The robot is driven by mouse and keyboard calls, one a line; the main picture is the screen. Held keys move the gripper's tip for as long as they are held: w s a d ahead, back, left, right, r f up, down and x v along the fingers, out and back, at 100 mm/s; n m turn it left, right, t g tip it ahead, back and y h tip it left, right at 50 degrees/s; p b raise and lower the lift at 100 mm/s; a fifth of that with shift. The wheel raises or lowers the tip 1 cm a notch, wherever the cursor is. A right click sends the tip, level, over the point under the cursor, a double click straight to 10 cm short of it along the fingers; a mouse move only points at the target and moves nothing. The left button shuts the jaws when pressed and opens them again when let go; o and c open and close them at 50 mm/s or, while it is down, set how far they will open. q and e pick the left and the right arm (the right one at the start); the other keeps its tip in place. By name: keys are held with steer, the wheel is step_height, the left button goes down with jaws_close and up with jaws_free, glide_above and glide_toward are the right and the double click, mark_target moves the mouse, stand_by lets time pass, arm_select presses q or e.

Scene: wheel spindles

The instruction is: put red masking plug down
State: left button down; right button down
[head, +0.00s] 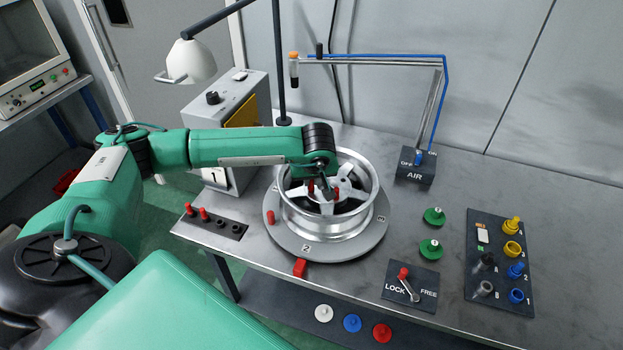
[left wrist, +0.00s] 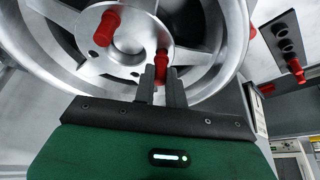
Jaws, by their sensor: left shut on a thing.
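My left gripper (head: 325,193) reaches down into the silver wheel (head: 345,222) on the round turntable (head: 375,238). In the left wrist view its fingers (left wrist: 160,88) are shut on a red masking plug (left wrist: 161,62) at the hub. I cannot tell whether that plug sits in a hub hole or just above it. Another red plug (left wrist: 105,28) stands upright in the hub, apart from the fingers. The dark plug rack (head: 216,225) at the left holds two red plugs (head: 203,214) and has empty holes. My right gripper is not in view.
A red piece (head: 299,267) is at the turntable's front edge, and another (head: 270,217) at its left. The LOCK/FREE lever (head: 408,285), green caps (head: 432,249) and a tray of coloured caps (head: 478,290) lie to the right. The AIR stand (head: 415,165) is behind right.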

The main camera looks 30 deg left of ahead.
arm_select(q)
steer(key=shift+f, duration=0.15)
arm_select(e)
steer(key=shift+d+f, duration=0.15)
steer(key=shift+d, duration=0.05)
arm_select(q)
steer(key=c, duration=1.5)
jaws_free()
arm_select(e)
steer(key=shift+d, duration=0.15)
arm_select(q)
steer(key=shift+o, duration=0.2)
